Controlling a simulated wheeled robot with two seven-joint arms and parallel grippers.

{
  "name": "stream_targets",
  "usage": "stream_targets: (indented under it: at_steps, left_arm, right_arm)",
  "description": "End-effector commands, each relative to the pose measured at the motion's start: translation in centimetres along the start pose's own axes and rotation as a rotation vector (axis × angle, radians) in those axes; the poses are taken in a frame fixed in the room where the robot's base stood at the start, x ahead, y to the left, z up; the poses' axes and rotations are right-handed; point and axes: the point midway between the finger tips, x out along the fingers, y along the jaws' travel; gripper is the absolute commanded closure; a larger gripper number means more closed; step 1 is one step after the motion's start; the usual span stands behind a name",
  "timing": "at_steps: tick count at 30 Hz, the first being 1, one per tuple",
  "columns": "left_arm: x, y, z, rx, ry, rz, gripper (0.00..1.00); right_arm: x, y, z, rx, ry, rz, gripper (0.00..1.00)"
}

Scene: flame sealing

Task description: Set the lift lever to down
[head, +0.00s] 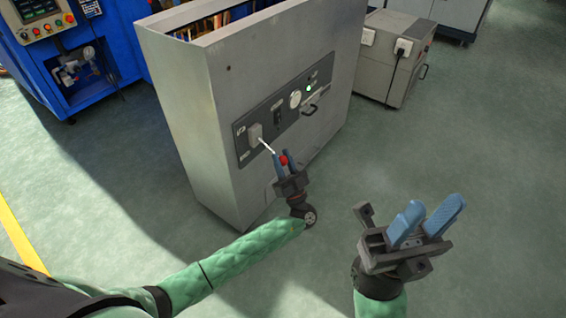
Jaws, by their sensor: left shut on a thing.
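The lift lever (267,146) is a thin pale rod with a red knob (283,160). It comes out of a grey plate on the dark control panel (272,126) of the grey metal cabinet (186,122). The rod slants downward to the right, towards my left gripper. My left gripper (282,157) has its blue fingers on either side of the red knob and is shut on the lever. The fingers partly hide the knob. My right gripper (433,207) is open and empty, held right of the cabinet and apart from it.
A blue machine (100,45) stands at the back left. A grey box (395,62) stands at the back right.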

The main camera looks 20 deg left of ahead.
Motion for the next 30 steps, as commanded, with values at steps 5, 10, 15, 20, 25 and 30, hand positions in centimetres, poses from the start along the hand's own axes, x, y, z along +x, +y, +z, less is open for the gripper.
stream_targets:
  at_steps: [5,10,15,20,25,30]
  left_arm:
    - [-0.36,0.02,0.17,0.003,0.013,0.002,1.00]
    - [-0.35,0.02,0.18,0.004,0.016,0.003,1.00]
    - [-0.35,0.02,0.20,0.005,0.016,0.003,1.00]
    - [-0.36,0.02,0.24,0.005,0.015,0.003,0.62]
    - [-0.25,0.02,0.21,0.005,0.016,0.002,0.48]
    - [-0.18,0.03,0.18,0.004,0.016,0.001,0.48]
  right_arm:
    - [-0.32,-0.11,0.01,0.010,0.005,0.008,0.64]
    - [-0.26,-0.09,0.03,0.011,0.009,0.007,0.64]
    - [-0.21,-0.08,0.02,0.012,0.010,0.004,0.64]
    - [-0.31,-0.09,-0.01,0.013,0.007,-0.002,0.64]
    - [-0.42,-0.08,-0.04,0.014,0.003,-0.004,0.64]
    - [-0.52,-0.08,-0.07,0.013,-0.001,0.000,0.64]
